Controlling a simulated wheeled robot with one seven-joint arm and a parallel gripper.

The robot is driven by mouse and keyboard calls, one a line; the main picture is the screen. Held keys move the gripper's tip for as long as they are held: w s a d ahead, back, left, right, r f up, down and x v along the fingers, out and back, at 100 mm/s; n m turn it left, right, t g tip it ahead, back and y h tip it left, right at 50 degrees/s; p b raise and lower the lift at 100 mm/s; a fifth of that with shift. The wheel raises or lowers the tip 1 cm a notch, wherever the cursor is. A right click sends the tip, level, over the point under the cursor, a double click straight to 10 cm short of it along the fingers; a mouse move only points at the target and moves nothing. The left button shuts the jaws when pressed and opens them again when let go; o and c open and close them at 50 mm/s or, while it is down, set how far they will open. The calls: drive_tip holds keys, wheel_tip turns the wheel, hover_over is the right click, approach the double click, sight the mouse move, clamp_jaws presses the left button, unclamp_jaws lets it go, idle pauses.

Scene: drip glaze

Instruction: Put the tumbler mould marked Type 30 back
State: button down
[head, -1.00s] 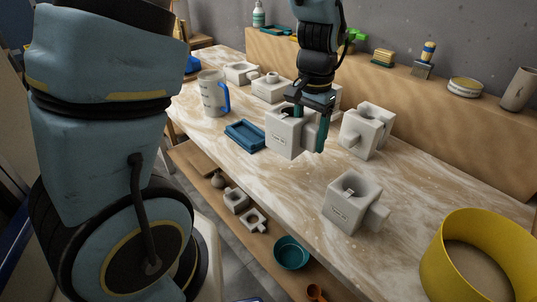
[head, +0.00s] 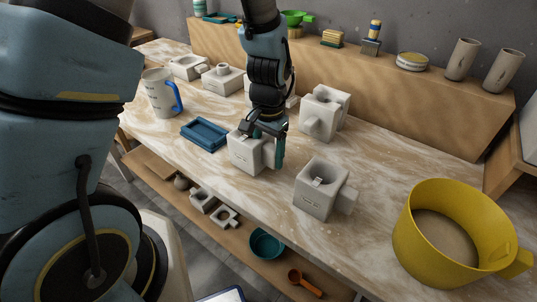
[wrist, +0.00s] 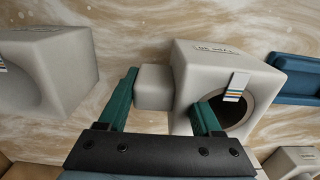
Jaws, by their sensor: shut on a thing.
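My gripper (head: 267,150) is shut on a pale plaster mould (head: 243,153), a block with a round opening and a smaller side block. In the wrist view, one finger is inside the opening and the other is beyond the side block of the held mould (wrist: 210,62). The mould has dark lettering that I cannot read for certain, and a striped tag by its opening. It is low at the table's front edge, right of the blue tray (head: 205,134); I cannot tell whether it touches the table.
A similar mould (head: 318,197) stands to the right, another (head: 318,115) behind. More moulds (head: 222,80) and a measuring jug (head: 160,95) stand at left. A yellow container (head: 440,240) stands at front right. Moulds (head: 224,215) and a teal bowl (head: 267,243) are on the shelf below.

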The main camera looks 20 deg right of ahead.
drive_tip(key=shift+f, duration=0.5)
drive_tip(key=shift+f, duration=0.15)
drive_tip(key=shift+c, duration=0.3)
unclamp_jaws()
